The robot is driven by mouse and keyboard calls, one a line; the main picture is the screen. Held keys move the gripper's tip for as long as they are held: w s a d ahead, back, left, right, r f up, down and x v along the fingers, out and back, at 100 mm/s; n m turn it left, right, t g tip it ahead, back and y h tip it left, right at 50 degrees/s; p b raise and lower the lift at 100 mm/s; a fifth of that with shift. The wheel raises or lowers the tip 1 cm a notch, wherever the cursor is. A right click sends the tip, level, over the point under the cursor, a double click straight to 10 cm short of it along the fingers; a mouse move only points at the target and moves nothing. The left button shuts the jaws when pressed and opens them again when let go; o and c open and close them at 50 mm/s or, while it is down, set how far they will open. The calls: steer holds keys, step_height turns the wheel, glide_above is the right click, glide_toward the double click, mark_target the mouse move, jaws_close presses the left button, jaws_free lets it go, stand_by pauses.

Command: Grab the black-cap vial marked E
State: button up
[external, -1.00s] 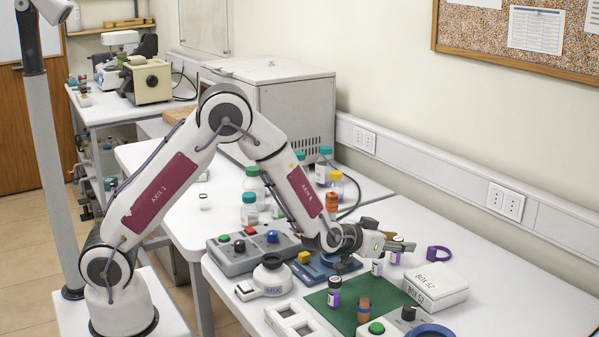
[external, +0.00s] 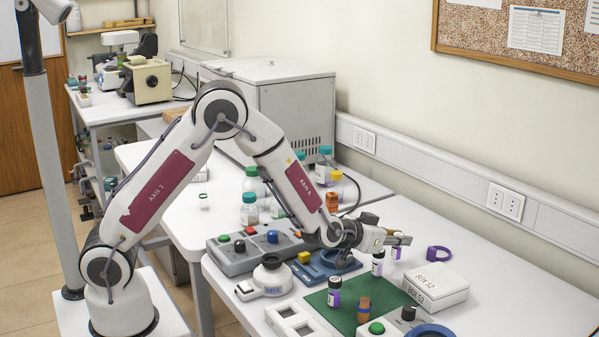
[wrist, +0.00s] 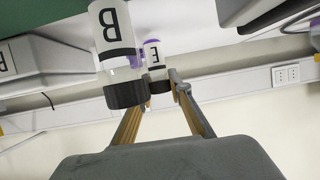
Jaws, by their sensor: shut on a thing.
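The vial marked E (wrist: 153,53) has a black cap and a purple band and appears upside down in the wrist view. My gripper (wrist: 160,78) is shut on it near the cap, with one finger on each side. In the external view my gripper (external: 401,239) is at the back of the green mat, and the held vial (external: 396,252) shows just below the fingers. A second black-cap vial, marked B (wrist: 117,45), is closer to the wrist camera and partly covers one finger. It also shows in the external view (external: 377,263).
A blue fixture (external: 325,268) is left. The table's far right is clear.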

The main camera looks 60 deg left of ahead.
steer(key=shift+r, duration=4.4)
